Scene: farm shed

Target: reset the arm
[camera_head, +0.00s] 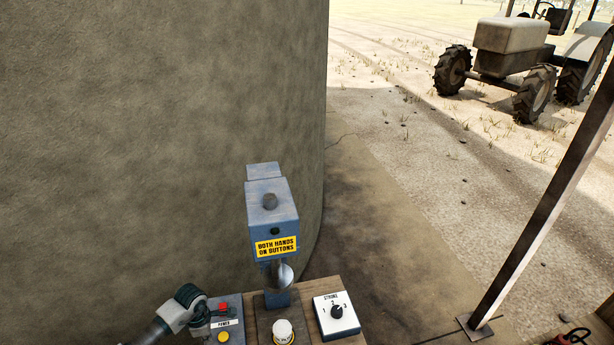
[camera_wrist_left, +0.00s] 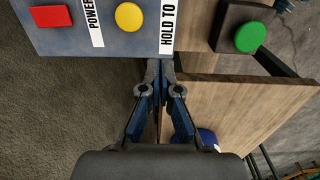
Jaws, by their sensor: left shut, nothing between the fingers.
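My left arm comes in at the lower left of the head view, with the left gripper (camera_head: 196,307) beside the control box (camera_head: 236,308). In the left wrist view the left gripper (camera_wrist_left: 160,68) is shut and empty. Its fingertips are close to the near edge of the control box (camera_wrist_left: 110,40), below its "HOLD TO" label; I cannot tell if they touch. The box carries a red button (camera_wrist_left: 50,16) and a yellow button (camera_wrist_left: 129,17). My right gripper is not in view.
A blue-grey press (camera_head: 272,210) stands on a wooden bench (camera_head: 254,325), with a white stroke dial (camera_head: 336,315) at its right. A green button (camera_wrist_left: 249,37) shows in the wrist view. A large rough wall (camera_head: 160,130), a slanted post (camera_head: 545,220) and a tractor (camera_head: 510,50) surround it.

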